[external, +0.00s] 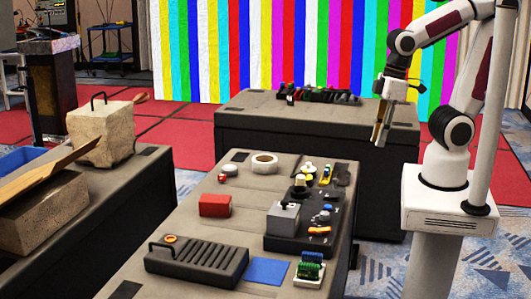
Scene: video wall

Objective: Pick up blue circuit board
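A flat blue rectangle (267,271) lies on the near end of the middle table, just right of a black ridged case; it may be the blue circuit board, but no circuit detail shows. A small green and white part (309,268) with some blue on it stands to its right. My gripper (380,140) hangs in the air at the upper right, fingers pointing down, well above and behind the blue rectangle. Nothing visible is held. The fingers are seen small and nearly edge-on, so their opening is unclear.
The black ridged case (197,262) has a handle. A black tray (283,241) carries a grey box (283,218) and small parts. A red block (215,205) and white tape roll (264,164) lie farther back. A dark table (240,123) holding objects stands behind.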

